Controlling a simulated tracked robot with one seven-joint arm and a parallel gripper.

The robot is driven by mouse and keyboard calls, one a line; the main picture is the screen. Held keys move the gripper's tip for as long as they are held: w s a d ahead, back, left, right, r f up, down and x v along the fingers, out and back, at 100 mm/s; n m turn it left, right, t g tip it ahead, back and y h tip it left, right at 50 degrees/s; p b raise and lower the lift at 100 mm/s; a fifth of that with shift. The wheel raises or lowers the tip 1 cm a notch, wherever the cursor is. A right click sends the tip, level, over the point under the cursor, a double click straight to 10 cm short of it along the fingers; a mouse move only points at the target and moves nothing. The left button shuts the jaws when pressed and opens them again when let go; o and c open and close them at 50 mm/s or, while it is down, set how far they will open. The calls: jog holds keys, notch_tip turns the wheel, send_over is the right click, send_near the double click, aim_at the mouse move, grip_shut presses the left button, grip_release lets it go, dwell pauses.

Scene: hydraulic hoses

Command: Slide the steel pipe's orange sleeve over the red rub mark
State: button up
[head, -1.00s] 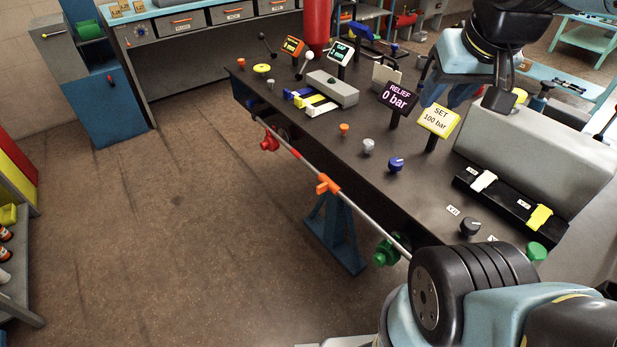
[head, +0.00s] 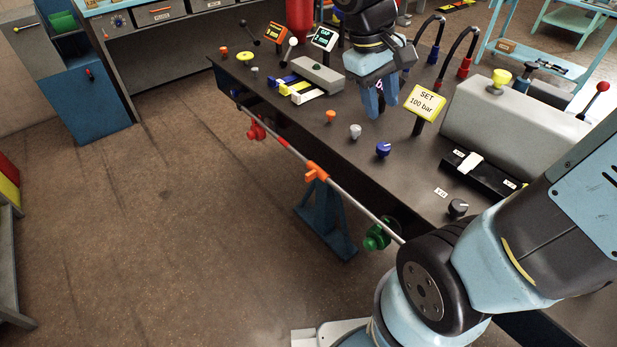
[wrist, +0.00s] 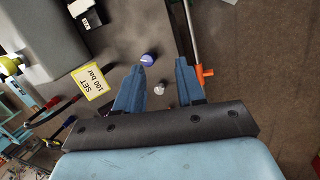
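The steel pipe (head: 355,202) runs along the bench's front edge. Its orange sleeve (head: 316,172), with a side tab, sits around the pipe near its middle. The red rub mark (head: 283,142) is on the pipe, up and left of the sleeve, apart from it. My gripper (head: 382,106) is open and empty above the bench top, up and right of the sleeve. In the wrist view the fingers (wrist: 162,61) are spread, with the sleeve (wrist: 205,72) and pipe (wrist: 190,25) just right of the right finger. I cannot make out the rub mark there.
A blue knob (head: 383,149), a grey knob (head: 355,131) and the yellow SET sign (head: 427,103) stand on the bench near my gripper.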

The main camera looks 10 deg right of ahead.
jog(key=w+a+f+n+g+h, duration=0.1)
jog(key=w+a+f+n+h, duration=0.4)
jog(key=f, duration=0.3)
jog(key=n+t+h, duration=0.7)
jog(key=n+t, duration=0.4)
jog(key=n, duration=0.4)
send_near(306, 178)
jog(key=x, duration=0.9)
jog(key=shift+w+d+f, duration=0.1)
jog(key=shift+w+d, duration=0.1)
grip_shut()
